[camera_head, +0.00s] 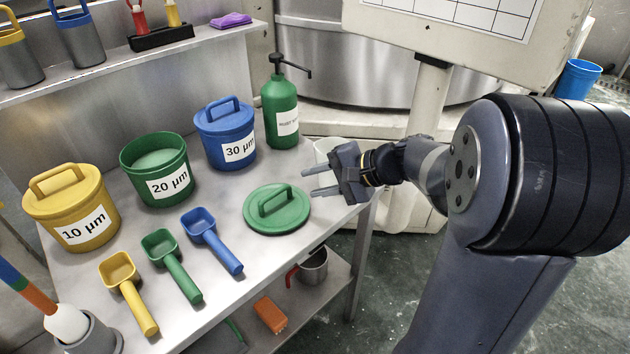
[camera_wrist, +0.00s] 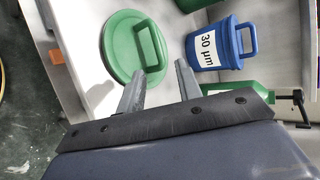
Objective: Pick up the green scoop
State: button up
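The green scoop (camera_head: 172,265) lies on the metal table between a yellow scoop (camera_head: 129,292) and a blue scoop (camera_head: 212,240), with its handle toward the table's front edge. My gripper (camera_head: 312,182) is above the right end of the table, to the right of the green scoop and apart from it. Its two fingers are spread with nothing between them. In the wrist view, the open gripper (camera_wrist: 158,88) points toward a green lid (camera_wrist: 124,50) and a blue tub. The green scoop does not show in the wrist view.
The green lid (camera_head: 277,209) with a raised handle lies between my gripper and the scoops. Behind stand a yellow tub (camera_head: 70,204), an open green tub (camera_head: 155,168), a blue tub (camera_head: 224,132) and a green pump bottle (camera_head: 280,105). A shelf (camera_head: 150,57) runs above the table's back.

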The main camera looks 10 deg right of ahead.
aim_at(160, 247)
jog(key=u, duration=1.4)
